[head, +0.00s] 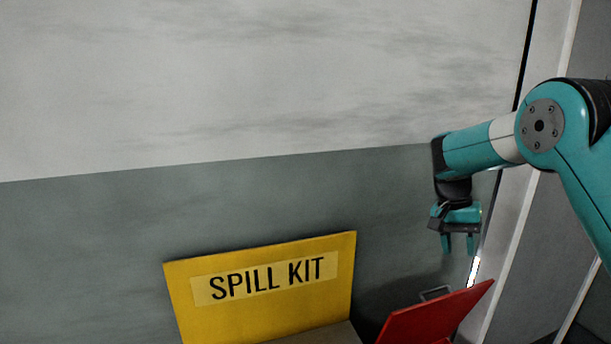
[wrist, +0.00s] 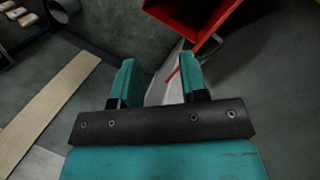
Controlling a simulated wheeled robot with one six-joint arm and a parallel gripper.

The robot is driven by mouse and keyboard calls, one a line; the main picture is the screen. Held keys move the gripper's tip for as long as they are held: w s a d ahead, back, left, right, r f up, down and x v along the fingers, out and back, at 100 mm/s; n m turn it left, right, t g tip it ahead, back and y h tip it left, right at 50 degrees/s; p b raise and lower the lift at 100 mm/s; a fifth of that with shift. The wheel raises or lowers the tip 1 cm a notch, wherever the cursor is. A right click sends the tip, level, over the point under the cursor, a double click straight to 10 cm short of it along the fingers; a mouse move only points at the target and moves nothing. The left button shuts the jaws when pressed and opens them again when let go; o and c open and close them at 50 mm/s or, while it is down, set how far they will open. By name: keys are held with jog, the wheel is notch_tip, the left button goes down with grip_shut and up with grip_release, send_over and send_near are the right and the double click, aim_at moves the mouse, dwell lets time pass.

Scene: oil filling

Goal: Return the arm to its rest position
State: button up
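My gripper (head: 458,244) hangs from my teal arm at the right of the head view, fingers pointing down. It is in the air in front of the grey wall, above and beside a red thing. In the wrist view my gripper (wrist: 157,82) shows two teal fingers spread apart with nothing between them. The floor and a pale strip show beyond the fingers.
A yellow spill kit box (head: 260,288) stands at the lower middle. A tilted red panel (head: 435,315) is right of it; a red open container (wrist: 195,15) shows in the wrist view. A pale plank (wrist: 50,110) lies on the floor at left.

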jog(key=s+a+r+n+t+y+b, duration=0.2)
jog(key=s+a+r+n+b, duration=0.2)
jog(key=s+a+n, duration=0.65)
jog(key=s+a+f+n+y+b, duration=0.1)
jog(key=s+a, duration=0.3)
jog(key=s, duration=0.7)
jog(key=s+a+n+y+b, duration=0.2)
jog(key=s+a+n+y, duration=0.1)
jog(key=s, duration=0.9)
jog(key=shift+s+a+f+t+b, duration=0.3)
jog(key=shift+a+f, duration=0.1)
jog(key=shift+a, duration=0.1)
